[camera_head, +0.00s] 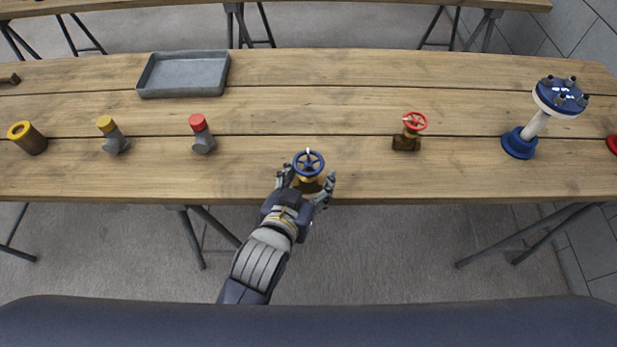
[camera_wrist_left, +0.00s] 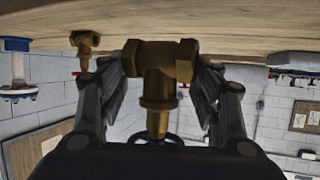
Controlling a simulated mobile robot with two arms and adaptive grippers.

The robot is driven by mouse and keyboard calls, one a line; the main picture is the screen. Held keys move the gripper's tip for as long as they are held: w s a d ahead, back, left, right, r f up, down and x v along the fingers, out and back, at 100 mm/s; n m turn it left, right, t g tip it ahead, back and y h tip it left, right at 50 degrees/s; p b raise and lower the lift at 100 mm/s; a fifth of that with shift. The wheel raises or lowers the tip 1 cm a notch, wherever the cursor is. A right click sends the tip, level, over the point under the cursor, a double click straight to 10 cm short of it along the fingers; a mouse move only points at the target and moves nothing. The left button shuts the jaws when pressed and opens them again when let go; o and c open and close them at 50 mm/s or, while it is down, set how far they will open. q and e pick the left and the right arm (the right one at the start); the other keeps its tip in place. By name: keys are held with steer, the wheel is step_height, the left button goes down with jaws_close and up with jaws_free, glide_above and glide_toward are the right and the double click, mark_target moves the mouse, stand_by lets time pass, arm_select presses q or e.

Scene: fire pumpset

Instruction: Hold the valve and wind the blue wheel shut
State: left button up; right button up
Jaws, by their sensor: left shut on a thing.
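The brass valve (camera_head: 308,184) with the blue wheel (camera_head: 308,162) stands at the front edge of the wooden table, wheel on top. My left gripper (camera_head: 306,186) has its fingers on both sides of the valve body, shut on it. In the left wrist view, which looks upside down, the brass valve body (camera_wrist_left: 160,65) sits between the two fingers of my left gripper (camera_wrist_left: 160,82). The blue wheel (camera_wrist_left: 150,138) is mostly hidden there behind the valve stem and the gripper. My right gripper is in neither view.
On the wooden table (camera_head: 300,115), a red-wheeled valve (camera_head: 408,135) stands to the right, and a blue-and-white flanged piece (camera_head: 537,120) farther right. The table behind the valve is clear.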

arm_select(q)
steer(key=shift+w+r+p, duration=0.15)
steer(key=shift+w+p, duration=0.5)
steer(key=shift+w, duration=3.1)
steer(key=shift+w+p, duration=0.4)
steer(key=shift+w, duration=3.65)
steer(key=shift+f, duration=0.2)
steer(key=shift+f+b, duration=1.4)
steer(key=shift+f, duration=0.95)
